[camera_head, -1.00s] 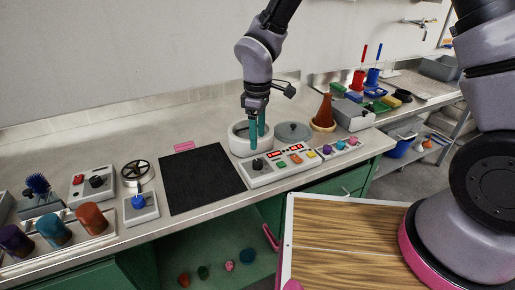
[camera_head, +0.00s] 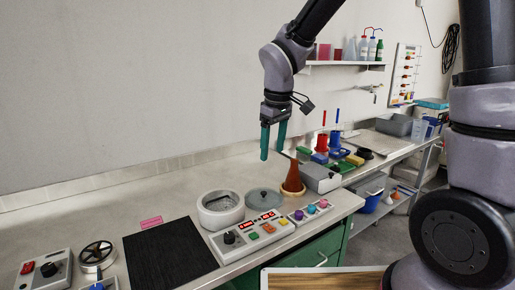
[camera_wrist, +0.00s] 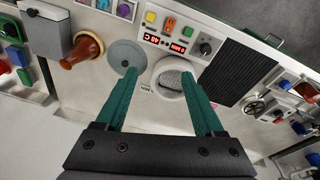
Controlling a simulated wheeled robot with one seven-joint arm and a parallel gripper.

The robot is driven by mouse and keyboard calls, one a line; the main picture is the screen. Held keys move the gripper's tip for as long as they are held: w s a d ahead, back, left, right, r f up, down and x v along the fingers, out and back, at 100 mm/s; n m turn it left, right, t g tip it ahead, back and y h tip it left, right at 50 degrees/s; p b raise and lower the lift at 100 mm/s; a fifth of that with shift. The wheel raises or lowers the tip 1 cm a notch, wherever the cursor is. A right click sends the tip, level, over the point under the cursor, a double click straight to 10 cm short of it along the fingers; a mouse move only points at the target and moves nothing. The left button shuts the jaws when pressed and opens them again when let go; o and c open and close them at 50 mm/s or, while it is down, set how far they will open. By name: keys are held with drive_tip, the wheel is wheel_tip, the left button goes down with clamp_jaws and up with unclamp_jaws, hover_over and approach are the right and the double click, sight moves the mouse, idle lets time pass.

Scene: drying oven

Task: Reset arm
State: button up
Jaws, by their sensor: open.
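My gripper (camera_head: 273,141) hangs in the air above the bench, with its two teal fingers pointing down and apart. It is open, and nothing is between the fingers. In the wrist view, the fingers of my gripper (camera_wrist: 165,95) frame the bench below. A white round pot (camera_head: 221,209) stands on the bench, open at the top, and it also shows in the wrist view (camera_wrist: 160,75). A grey round lid (camera_head: 263,199) lies beside it. A white control panel (camera_head: 253,237) with a red display, a dark knob and coloured buttons is in front of them.
A brown flask (camera_head: 292,178) stands right of the lid, near a grey box (camera_head: 319,178). A black mat (camera_head: 168,255) lies left of the pot. A wall shelf (camera_head: 340,66) with bottles is at the back right. The air around my gripper looks clear.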

drive_tip(key=s+d+r+m+t, duration=0.1)
drive_tip(key=s+d+r+m, duration=0.2)
drive_tip(key=d, duration=0.4)
drive_tip(key=s+d+r+m+t, duration=0.2)
drive_tip(key=s+d+r+m, duration=0.2)
drive_tip(key=d+r+m, duration=0.2)
drive_tip(key=s+d+r+m+t+y, duration=0.1)
drive_tip(key=s+d+r+m+t, duration=0.1)
drive_tip(key=s+d+r+m, duration=0.2)
drive_tip(key=d+r, duration=0.3)
drive_tip(key=d, duration=0.1)
drive_tip(key=shift+d+r+m, duration=0.35)
drive_tip(key=shift+r+m, duration=0.05)
